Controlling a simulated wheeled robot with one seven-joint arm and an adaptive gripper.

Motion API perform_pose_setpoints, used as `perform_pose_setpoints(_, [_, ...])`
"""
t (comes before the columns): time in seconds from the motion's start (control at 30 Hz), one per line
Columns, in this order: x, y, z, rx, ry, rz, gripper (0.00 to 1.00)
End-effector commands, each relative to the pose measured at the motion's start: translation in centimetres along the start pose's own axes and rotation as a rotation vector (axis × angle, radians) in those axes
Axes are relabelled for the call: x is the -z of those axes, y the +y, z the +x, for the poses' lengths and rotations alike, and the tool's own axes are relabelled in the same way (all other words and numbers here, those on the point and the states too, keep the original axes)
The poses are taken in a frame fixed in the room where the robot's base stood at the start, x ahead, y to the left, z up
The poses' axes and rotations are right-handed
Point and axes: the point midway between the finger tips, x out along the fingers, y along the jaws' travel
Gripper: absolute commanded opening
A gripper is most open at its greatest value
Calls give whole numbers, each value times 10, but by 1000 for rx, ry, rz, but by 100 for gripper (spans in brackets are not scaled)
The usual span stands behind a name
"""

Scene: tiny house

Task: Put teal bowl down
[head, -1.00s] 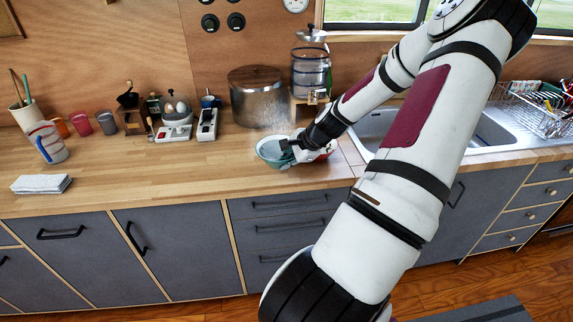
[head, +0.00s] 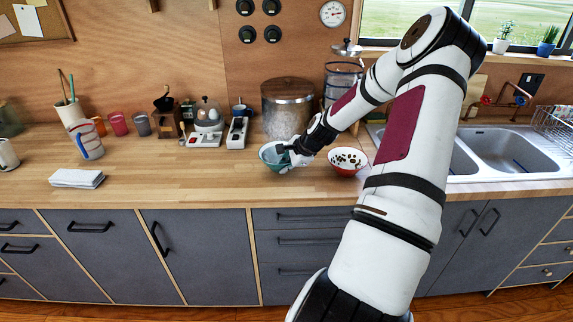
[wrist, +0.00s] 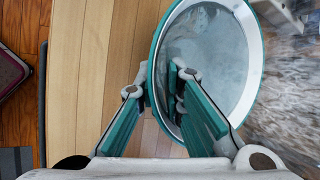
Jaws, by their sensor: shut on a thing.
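The teal bowl (head: 269,156), teal outside with a pale grey inside and rim, is over the wooden counter in front of the metal pot. My gripper (head: 283,151) is shut on the bowl's near-side wall. In the wrist view the bowl (wrist: 212,55) fills the upper middle, and my gripper (wrist: 158,82) has one finger inside the rim and one outside. The bowl looks empty. I cannot tell whether its base touches the counter.
A red bowl (head: 347,161) with dark pieces inside stands just right of the teal bowl. The metal pot (head: 287,109) stands behind. A white scale (head: 237,133) is to the left. The counter (head: 180,180) is clear at front left, beyond which lies a folded cloth (head: 77,178).

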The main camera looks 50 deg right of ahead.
Motion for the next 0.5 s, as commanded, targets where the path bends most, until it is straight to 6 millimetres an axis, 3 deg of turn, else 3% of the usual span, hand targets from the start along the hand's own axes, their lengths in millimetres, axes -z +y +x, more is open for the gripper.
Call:
perform_pose_setpoints(0.17, [5, 9, 15, 2, -1, -2, 0])
perform_pose_setpoints(0.5, [6, 10, 17, 3, 0, -2, 0])
